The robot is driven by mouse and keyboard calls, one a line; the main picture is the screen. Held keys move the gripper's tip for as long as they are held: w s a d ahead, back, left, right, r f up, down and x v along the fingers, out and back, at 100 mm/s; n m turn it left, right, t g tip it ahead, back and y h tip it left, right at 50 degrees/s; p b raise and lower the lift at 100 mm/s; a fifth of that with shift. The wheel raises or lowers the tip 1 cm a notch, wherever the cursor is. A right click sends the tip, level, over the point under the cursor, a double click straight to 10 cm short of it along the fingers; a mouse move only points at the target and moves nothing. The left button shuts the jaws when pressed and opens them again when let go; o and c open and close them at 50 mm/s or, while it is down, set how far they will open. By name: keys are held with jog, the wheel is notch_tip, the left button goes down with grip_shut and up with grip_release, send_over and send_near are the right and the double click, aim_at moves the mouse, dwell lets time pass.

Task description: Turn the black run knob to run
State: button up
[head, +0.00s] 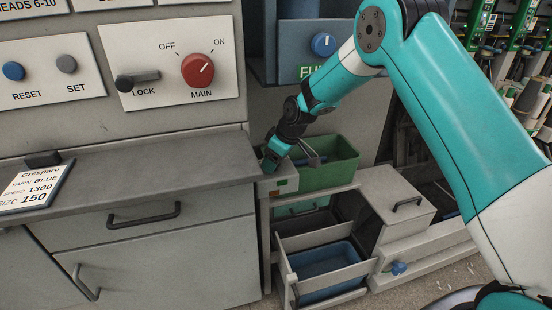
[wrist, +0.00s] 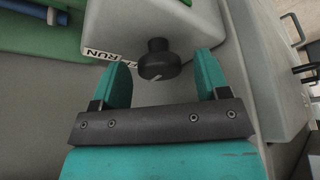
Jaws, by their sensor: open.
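The black run knob (wrist: 158,58) sticks out from a pale housing in the wrist view, with a short white mark on its face. A white label (wrist: 110,54) reading RUN lies to its left, its other lettering partly hidden. My gripper (wrist: 162,66) is open, with one teal finger to each side of the knob; no contact shows. In the head view my gripper (head: 274,158) is at the small pale housing (head: 284,185) at the right end of the grey counter; the knob is hidden there.
A green bin (head: 330,172) stands just right of my gripper, with a blue bin (head: 325,262) lower down. The grey counter (head: 150,185) lies to the left. A red main switch (head: 197,70) is on the panel above.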

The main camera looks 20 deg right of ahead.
jog(key=c, duration=0.9)
